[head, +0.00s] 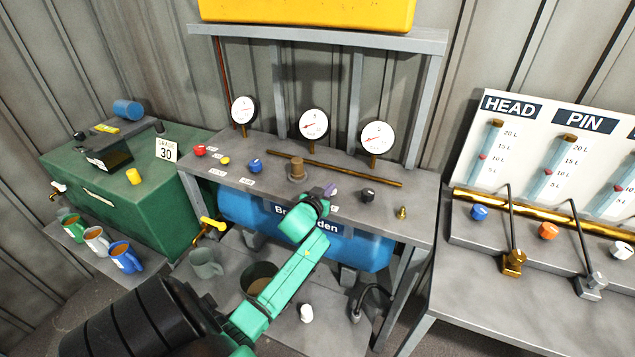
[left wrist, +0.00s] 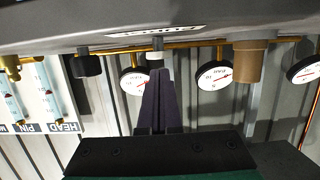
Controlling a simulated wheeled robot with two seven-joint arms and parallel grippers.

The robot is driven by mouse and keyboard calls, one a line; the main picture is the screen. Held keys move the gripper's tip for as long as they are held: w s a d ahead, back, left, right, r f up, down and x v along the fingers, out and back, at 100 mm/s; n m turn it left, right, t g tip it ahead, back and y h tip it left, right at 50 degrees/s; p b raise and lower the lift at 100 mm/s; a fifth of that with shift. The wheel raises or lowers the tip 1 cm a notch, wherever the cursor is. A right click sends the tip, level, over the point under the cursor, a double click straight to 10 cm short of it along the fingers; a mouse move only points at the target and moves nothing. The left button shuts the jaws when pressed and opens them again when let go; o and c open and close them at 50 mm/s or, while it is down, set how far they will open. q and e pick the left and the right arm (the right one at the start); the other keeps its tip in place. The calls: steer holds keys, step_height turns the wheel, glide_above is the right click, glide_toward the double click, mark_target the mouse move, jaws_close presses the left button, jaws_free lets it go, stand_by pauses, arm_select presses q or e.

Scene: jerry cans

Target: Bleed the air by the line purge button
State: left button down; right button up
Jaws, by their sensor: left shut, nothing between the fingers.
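My left gripper (head: 330,190) reaches over the front of the grey bench top, its dark fingers shut and empty. In the left wrist view, which is upside down, the fingertips (left wrist: 157,78) point at a pale grey-white button (left wrist: 157,60) and overlap it; I cannot tell whether they touch it. In the head view the gripper hides that button. It stands between a brown cylinder (head: 296,170) and a black knob (head: 367,195). The small labels are too blurred to read, so I cannot confirm which control is the line purge. My right gripper is not in view.
Red (head: 199,150), yellow (head: 225,160) and blue (head: 255,166) knobs sit left of the cylinder. A brass pipe (head: 335,170) and gauges (head: 313,124) stand behind. A blue tank (head: 355,248) is below. A brass fitting (head: 402,213) is at right.

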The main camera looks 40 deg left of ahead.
arm_select(q)
steer(key=shift+s+d+r+b, duration=0.25)
steer(key=shift+s+r, duration=0.1)
steer(key=shift+s, duration=0.1)
steer(key=shift+s+d+r+b, duration=0.1)
steer(key=shift+s+r+b, duration=0.2)
steer(key=shift+s, duration=0.15)
steer(key=r+v, duration=0.1)
steer(key=v, duration=0.7)
steer(key=shift+b, duration=0.45)
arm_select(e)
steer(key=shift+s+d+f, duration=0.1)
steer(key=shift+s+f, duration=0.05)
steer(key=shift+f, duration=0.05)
